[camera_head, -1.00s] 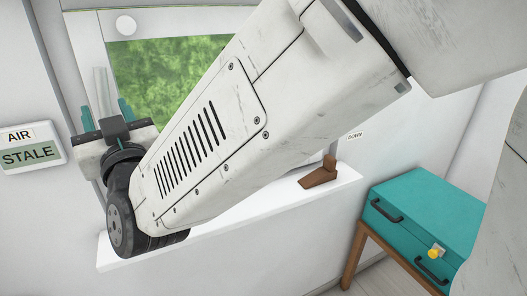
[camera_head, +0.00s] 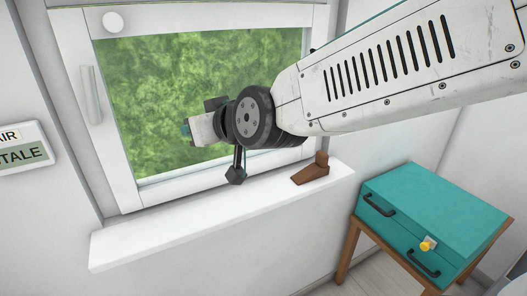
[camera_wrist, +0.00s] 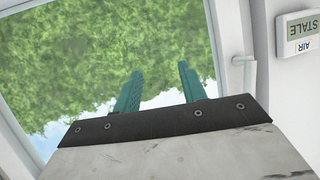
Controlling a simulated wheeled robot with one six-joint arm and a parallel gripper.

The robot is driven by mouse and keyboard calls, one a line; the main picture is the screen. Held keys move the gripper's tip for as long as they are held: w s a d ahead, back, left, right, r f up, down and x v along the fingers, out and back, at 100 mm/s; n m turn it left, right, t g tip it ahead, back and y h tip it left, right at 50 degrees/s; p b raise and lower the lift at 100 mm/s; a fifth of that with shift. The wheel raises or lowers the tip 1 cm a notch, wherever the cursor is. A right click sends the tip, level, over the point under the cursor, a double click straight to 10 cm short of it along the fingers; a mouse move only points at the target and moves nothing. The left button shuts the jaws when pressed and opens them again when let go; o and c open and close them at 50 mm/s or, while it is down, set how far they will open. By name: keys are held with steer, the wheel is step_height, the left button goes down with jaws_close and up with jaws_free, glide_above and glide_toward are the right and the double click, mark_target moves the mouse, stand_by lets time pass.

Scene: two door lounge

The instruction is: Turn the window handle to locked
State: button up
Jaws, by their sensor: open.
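The window handle (camera_head: 91,95) is a pale lever on the left side of the window frame, standing nearly upright along it. It also shows right of my gripper in the wrist view (camera_wrist: 250,78), where the picture is upside down. The window (camera_head: 150,90) has a white frame and green foliage behind the glass. My gripper (camera_head: 186,129) is in front of the lower middle of the pane, right of and below the handle and apart from it. In the wrist view its two teal fingers (camera_wrist: 158,82) are spread with nothing between them.
A white sill (camera_head: 200,222) runs below the window, with a brown wedge (camera_head: 312,171) at its right end. A teal drawer cabinet (camera_head: 435,215) stands at right. An air sign reading STALE (camera_head: 25,153) hangs on the left wall.

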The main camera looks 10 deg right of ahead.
steer(key=s+d+f+g+h, duration=0.1)
steer(key=s+d+f, duration=0.1)
steer(key=d, duration=0.3)
steer(key=s+d+f+m+g+h, duration=0.1)
steer(key=s+d+f+g, duration=0.1)
steer(key=d, duration=0.3)
steer(key=shift+s+d+g+h, duration=0.3)
steer(key=shift+s+h, duration=0.1)
steer(key=shift+s, duration=0.4)
